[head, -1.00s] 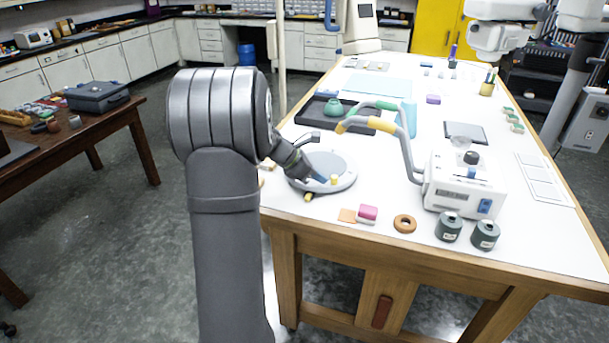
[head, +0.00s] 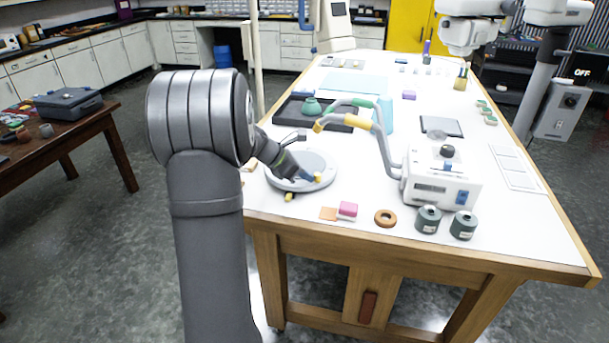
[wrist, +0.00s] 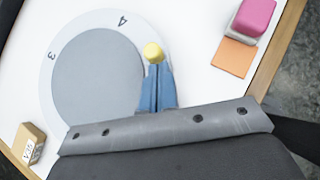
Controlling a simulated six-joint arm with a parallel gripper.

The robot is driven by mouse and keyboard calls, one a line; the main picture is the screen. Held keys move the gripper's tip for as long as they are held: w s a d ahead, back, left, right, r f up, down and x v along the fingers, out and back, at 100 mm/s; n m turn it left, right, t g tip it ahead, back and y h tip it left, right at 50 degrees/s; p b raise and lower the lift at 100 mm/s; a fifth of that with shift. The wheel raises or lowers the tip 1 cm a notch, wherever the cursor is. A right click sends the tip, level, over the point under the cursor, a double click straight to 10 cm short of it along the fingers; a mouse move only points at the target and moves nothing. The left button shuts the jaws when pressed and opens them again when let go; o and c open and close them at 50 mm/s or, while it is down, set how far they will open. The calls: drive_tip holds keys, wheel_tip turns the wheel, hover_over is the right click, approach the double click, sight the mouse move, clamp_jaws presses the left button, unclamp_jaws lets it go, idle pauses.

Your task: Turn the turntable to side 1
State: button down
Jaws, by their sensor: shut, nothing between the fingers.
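The turntable (head: 290,164) is a round grey disc with a pale rim near the table's front left. In the wrist view its rim (wrist: 60,30) carries the digits 4 and 3; the digit 1 is not visible. A yellow knob (head: 318,177) stands at its front right edge and shows in the wrist view (wrist: 153,52). My gripper (head: 311,178) has blue fingers, shut and empty. Its tips (wrist: 156,67) are right beside the knob, on its left in the head view; I cannot tell whether they touch. My gripper hides part of the rim.
A pink block (head: 348,209), an orange square (head: 328,214) and a brown ring (head: 385,218) lie to the right, near the front edge. A white device (head: 440,187) with curved tubes stands farther right. A wooden block (wrist: 28,143) is at lower left in the wrist view.

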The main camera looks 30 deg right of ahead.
drive_tip(key=a, duration=0.4)
drive_tip(key=shift+w, duration=0.1)
drive_tip(key=v, duration=1)
drive_tip(key=shift+s, duration=0.45)
drive_tip(key=shift+d, duration=0.1)
drive_tip(key=x, duration=0.9)
drive_tip(key=shift+w+d+f, duration=0.2)
drive_tip(key=shift+w+f, duration=0.1)
drive_tip(key=d, duration=0.4)
drive_tip(key=shift+w, duration=0.15)
drive_tip(key=shift+w+a, duration=0.15)
drive_tip(key=shift+a, duration=0.35)
